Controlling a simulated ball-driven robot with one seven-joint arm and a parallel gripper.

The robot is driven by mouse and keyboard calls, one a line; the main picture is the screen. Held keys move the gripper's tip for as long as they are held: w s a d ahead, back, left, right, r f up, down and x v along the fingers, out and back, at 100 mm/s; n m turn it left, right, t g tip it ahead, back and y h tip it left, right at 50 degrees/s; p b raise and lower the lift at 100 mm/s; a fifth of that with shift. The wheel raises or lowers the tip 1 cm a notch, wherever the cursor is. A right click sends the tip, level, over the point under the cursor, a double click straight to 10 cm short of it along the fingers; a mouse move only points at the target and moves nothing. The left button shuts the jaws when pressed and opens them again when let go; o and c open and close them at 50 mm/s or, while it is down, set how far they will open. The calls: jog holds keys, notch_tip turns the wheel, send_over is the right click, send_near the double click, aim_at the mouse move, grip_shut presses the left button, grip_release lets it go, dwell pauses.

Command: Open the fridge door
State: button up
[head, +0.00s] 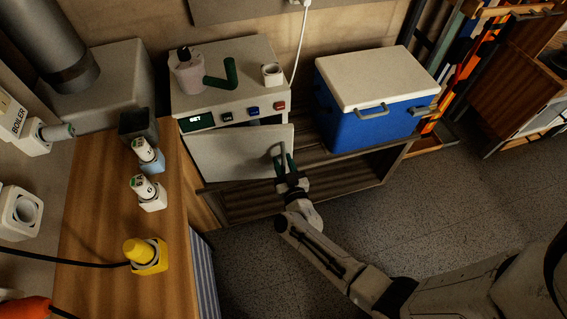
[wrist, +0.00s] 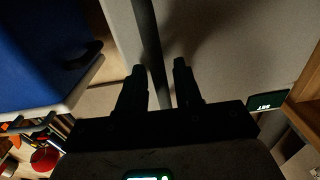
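The fridge is a white box (head: 228,75) with a control strip and a pale front door (head: 230,153). A dark gap shows between the strip and the door's top edge at the right; I cannot tell how far the door stands open. A grey bar handle (head: 276,152) is on the door's right side. My gripper (head: 286,166) is at the handle. In the wrist view, the handle (wrist: 150,40) runs between the two dark fingers of my gripper (wrist: 158,68), with space visible on both sides. The fingers are apart. Contact is not clear.
A blue cooler (head: 365,128) with a white lid stands right of the fridge on a low wooden shelf (head: 350,172). Open grey floor (head: 450,200) lies to the right.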

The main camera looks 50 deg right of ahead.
grip_shut()
dwell(0.3)
jog(key=shift+d, duration=0.1)
